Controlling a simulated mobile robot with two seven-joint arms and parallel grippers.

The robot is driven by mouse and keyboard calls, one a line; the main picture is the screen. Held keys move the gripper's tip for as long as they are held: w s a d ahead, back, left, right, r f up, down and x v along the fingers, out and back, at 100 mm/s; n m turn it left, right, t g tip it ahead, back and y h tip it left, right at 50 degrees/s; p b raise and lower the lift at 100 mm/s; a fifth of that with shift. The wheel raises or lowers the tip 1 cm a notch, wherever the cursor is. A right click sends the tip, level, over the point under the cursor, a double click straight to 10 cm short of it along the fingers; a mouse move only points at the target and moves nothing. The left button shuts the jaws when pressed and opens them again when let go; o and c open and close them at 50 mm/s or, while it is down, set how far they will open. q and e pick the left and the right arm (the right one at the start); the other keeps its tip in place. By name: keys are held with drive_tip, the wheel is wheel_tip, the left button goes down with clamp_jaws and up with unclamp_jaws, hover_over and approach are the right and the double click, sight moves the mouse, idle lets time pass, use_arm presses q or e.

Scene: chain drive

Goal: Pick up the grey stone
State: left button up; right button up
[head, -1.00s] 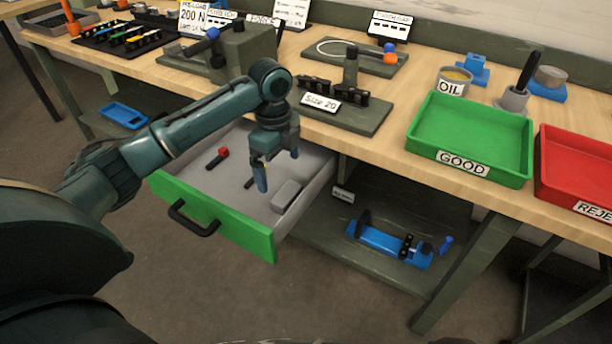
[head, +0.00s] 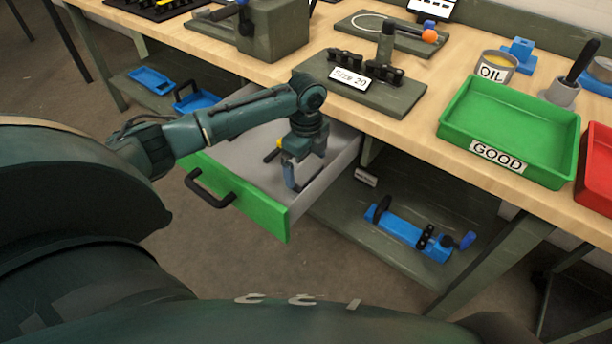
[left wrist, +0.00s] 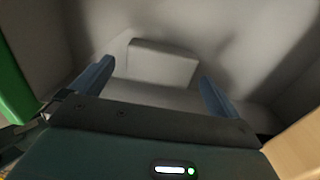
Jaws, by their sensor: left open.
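The grey stone (left wrist: 162,62) is a light grey rectangular block lying on the floor of the open drawer (head: 262,208). In the left wrist view it lies between and just beyond the two blue fingers. In the head view I cannot make it out behind my left gripper. My left gripper (head: 298,177) points down inside the drawer. Its fingers are open and apart, with nothing held between them. I cannot tell how high the fingertips are above the drawer floor. My right gripper is not in view.
The drawer has a green front with a black handle (head: 210,190). A yellow piece (head: 272,154) shows in the drawer beside my gripper. The wooden bench top (head: 420,135) overhangs behind, with a Size 20 fixture near its edge. A blue device (head: 410,232) sits on the lower shelf.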

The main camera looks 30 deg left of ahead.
sight(306, 171)
use_arm(q)
drive_tip(key=shift+f, duration=1.6)
drive_tip(key=shift+c, duration=0.2)
drive_tip(key=shift+r, duration=0.1)
drive_tip(key=c, duration=1.1)
